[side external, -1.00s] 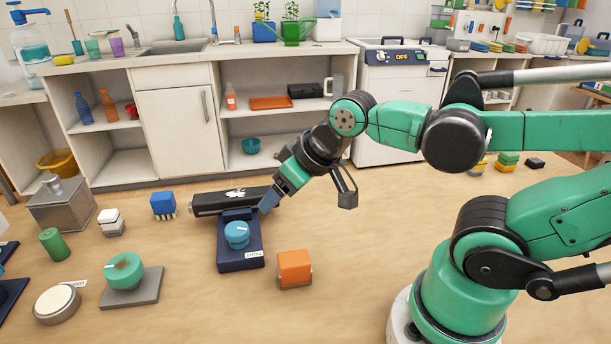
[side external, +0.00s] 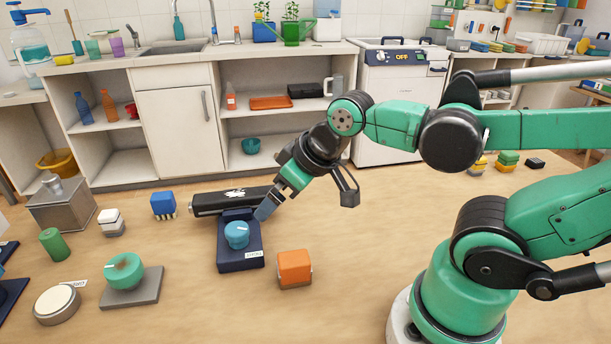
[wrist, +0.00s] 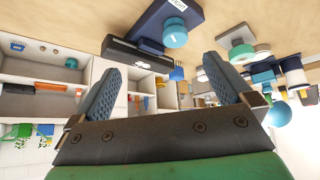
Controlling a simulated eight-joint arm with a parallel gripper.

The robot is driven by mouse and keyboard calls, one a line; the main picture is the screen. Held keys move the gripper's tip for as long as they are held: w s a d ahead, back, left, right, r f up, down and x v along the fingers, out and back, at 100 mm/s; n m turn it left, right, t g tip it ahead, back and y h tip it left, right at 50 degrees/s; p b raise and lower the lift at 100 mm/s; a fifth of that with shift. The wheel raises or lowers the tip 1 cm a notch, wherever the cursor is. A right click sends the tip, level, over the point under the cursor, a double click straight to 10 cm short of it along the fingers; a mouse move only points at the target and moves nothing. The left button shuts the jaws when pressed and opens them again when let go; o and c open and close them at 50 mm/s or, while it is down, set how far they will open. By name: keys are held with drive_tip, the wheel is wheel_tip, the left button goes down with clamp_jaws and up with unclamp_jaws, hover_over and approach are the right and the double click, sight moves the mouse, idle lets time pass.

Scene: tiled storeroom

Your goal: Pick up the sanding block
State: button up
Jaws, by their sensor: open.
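I cannot tell for sure which block is the sanding block. An orange block (side external: 295,267) with a grey lower edge sits on the floor, right of the blue dial unit. A small white-and-grey block (side external: 110,222) lies further left. My gripper (side external: 268,206) is above and behind the orange block, close to the dial unit and the black bar. In the wrist view, the two blue ribbed fingers of my gripper (wrist: 162,65) stand wide apart with nothing between them. The orange block is not visible in the wrist view.
The blue dial unit (side external: 240,257) stands in front of the black bar (side external: 215,203). A blue brush-like block (side external: 163,205), a green knob on a grey plate (side external: 145,287) and a metal box (side external: 70,210) are further left.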

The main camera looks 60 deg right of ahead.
sight(293, 257)
drive_tip(key=f+n+g, duration=0.1)
drive_tip(key=n, duration=0.5)
drive_tip(key=s+a+f+n+g, duration=0.1)
drive_tip(key=n+g, duration=0.1)
drive_tip(key=n, duration=0.4)
drive_tip(key=f+n+g, duration=0.1)
drive_tip(key=f+n, duration=0.1)
drive_tip(key=n, duration=0.4)
drive_tip(key=shift+s+a+f+n+g, duration=0.1)
drive_tip(key=shift+s+a+n+g, duration=0.05)
drive_tip(key=shift+s+n+g, duration=0.2)
drive_tip(key=n, duration=0.1)
drive_tip(key=n+g, duration=0.1)
drive_tip(key=shift+s+f+n, duration=0.1)
drive_tip(key=shift+f+n, duration=0.2)
drive_tip(key=shift+n, duration=0.05)
drive_tip(key=n, duration=0.3)
drive_tip(key=f+n+g, duration=0.1)
drive_tip(key=shift+s+a+n, duration=0.2)
drive_tip(key=shift+s+n, duration=0.1)
drive_tip(key=shift+s, duration=0.05)
drive_tip(key=shift+f, duration=2.75)
drive_tip(key=c, duration=1.4)
drive_tip(key=shift+o, duration=0.2)
drive_tip(key=shift+r, duration=0.15)
